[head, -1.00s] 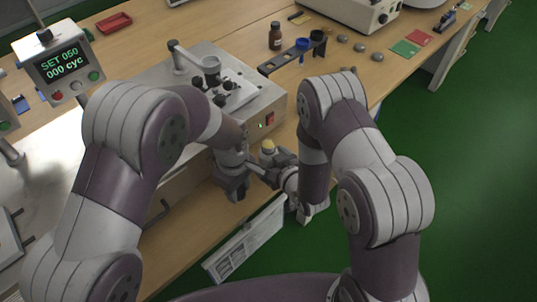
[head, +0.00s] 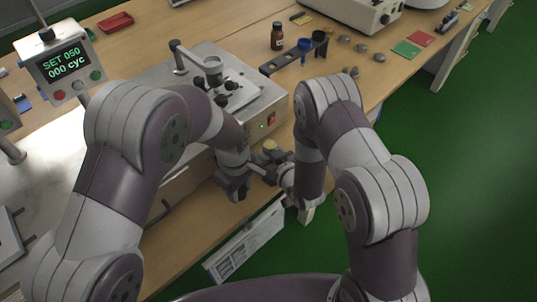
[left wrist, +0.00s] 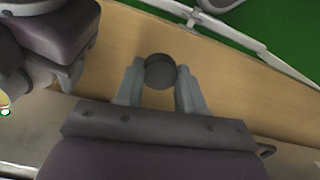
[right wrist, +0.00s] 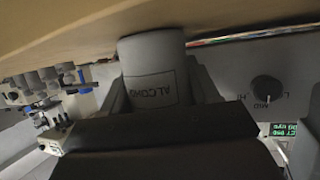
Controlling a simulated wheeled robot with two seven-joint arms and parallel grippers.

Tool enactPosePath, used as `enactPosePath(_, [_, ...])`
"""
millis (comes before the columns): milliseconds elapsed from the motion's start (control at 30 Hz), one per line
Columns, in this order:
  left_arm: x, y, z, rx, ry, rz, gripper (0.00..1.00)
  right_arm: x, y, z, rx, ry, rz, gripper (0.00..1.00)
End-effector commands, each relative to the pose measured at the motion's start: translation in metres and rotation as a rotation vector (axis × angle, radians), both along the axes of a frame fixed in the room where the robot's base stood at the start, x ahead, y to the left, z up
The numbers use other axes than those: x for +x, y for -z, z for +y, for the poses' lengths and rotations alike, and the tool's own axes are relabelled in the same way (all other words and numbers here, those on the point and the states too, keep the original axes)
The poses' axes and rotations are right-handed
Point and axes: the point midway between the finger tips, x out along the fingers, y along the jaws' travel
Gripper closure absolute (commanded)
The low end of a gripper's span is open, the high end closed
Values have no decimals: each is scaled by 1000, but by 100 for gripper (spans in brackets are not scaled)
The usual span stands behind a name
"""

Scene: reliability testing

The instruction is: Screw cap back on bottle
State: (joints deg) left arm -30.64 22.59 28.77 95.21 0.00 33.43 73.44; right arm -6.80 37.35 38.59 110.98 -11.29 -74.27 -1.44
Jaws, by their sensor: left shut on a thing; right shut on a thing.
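The bottle (right wrist: 155,72) is pale, with dark lettering on its label, and fills the jaws of my right gripper (right wrist: 160,95) in the right wrist view. In the head view its round yellowish top (head: 269,145) shows beside my right gripper (head: 280,170). My left gripper (head: 235,188) is low at the bench's front edge, just left of the bottle. In the left wrist view it is shut on a dark round cap (left wrist: 160,71). The cap is hidden in the head view and looks apart from the bottle.
A grey test machine (head: 262,100) stands just behind my grippers. A brown bottle (head: 277,38) and a dark rack (head: 285,61) with a blue cup (head: 304,46) are further back. A display box (head: 66,68) is at left. Green floor lies beyond the bench edge.

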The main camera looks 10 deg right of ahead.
Motion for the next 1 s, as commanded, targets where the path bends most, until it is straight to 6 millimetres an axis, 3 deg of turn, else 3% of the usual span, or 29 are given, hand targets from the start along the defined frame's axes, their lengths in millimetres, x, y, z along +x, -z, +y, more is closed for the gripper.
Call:
enactPosePath(167, [0,-2,0,0,0,0,93,1,-13,0,0,0,-4,79])
enactPosePath(333, [0,-5,0,0,0,0,93,1,-43,0,0,0,-6,79])
enactPosePath(700, [0,-8,0,0,0,0,93,-8,-91,-83,0,7,-4,79])
enactPosePath(1000, [0,-10,0,0,0,0,93,-12,-109,-115,-1,1,-2,79])
